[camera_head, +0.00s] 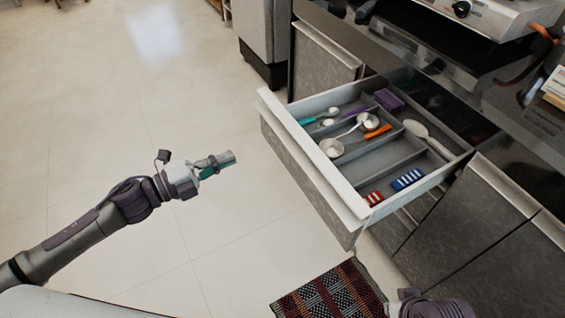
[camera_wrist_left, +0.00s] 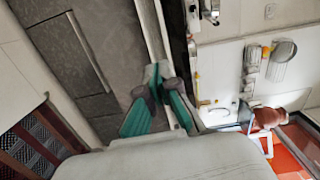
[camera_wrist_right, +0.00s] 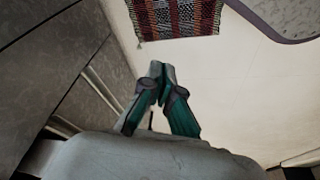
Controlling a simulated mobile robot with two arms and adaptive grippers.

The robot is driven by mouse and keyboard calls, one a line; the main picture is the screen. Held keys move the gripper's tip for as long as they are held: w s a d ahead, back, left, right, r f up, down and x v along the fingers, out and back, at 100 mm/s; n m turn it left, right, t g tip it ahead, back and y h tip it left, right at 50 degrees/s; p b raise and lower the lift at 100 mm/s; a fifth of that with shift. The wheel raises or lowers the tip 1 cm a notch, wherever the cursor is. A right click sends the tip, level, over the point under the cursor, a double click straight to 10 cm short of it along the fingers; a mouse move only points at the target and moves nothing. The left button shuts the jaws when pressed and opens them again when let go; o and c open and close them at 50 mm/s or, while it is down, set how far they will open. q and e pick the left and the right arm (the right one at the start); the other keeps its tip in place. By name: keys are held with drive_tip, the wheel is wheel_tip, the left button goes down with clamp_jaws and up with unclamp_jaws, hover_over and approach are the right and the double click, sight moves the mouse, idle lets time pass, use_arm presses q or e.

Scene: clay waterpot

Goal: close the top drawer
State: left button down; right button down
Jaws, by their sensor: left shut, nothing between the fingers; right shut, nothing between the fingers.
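The top drawer (camera_head: 312,165) is pulled well out of the counter, with a grey speckled front and a pale top edge. Its divided tray holds spoons, measuring cups and small coloured items. My left gripper (camera_head: 220,164) is shut and empty, left of the drawer front and apart from it, over the floor. Its shut green fingers also show in the left wrist view (camera_wrist_left: 158,78), pointing toward grey fronts. My right gripper (camera_wrist_right: 160,72) is shut and empty in the right wrist view. In the head view only part of the right arm shows at the bottom edge; its fingertips are not seen there.
A patterned rug (camera_head: 330,292) lies on the floor below the drawer. Grey cabinet fronts (camera_head: 465,225) stand right of the drawer, under the dark counter (camera_head: 515,95). A stove (camera_head: 490,15) sits at upper right. The tiled floor (camera_head: 120,90) at left is clear.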

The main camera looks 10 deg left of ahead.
use_arm(q)
drive_tip(key=m, duration=0.1)
approach(293, 136)
drive_tip(key=shift+g+h, duration=0.3)
drive_tip(key=shift+h, duration=0.1)
drive_tip(key=x, duration=0.7)
drive_tip(key=shift+w+f, duration=0.2)
drive_tip(key=shift+w, duration=0.15)
use_arm(e)
drive_tip(key=shift+s+a+r, duration=0.15)
drive_tip(key=shift+s+r, duration=0.1)
drive_tip(key=shift+r, duration=0.25)
